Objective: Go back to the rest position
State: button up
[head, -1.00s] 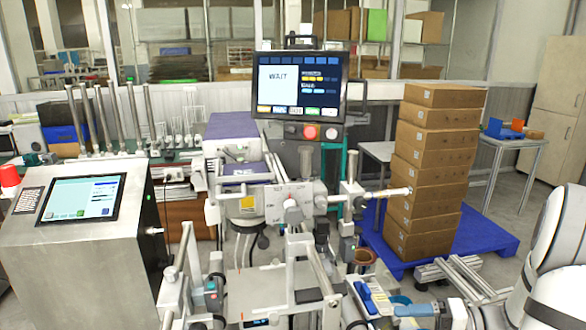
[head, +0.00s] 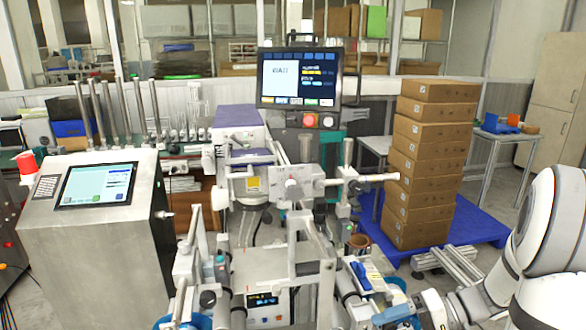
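My white arm comes in at the right edge and bends down to the lower right. Its end, my gripper (head: 412,308), shows as a grey and blue part low beside the machine, near the bottom edge. Its fingers cannot be made out, so I cannot tell whether it is open or holds anything. The film machine (head: 292,190) stands in the middle with metal arms and rollers. Its monitor (head: 299,78) reads "WAIT". No film reel can be clearly made out.
A steel console (head: 95,240) with a touchscreen (head: 97,186) stands at the left. Stacked cardboard boxes (head: 428,165) stand on a blue pallet (head: 480,225) behind my arm. Metal bars (head: 455,265) lie in front of the pallet. Some grey floor is bare at the right.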

jog(key=s+a+r+t+h, duration=0.1)
jog(key=s+a+r+h, duration=0.1)
jog(key=s+h, duration=0.2)
jog(key=s+a+r+t+h, duration=0.1)
jog(key=s+a+r+h, duration=0.1)
jog(key=h, duration=0.7)
jog(key=shift+s+a+r+n, duration=0.25)
jog(key=shift+s+r+n, duration=0.15)
jog(key=shift+s, duration=0.5)
dwell(1.6)
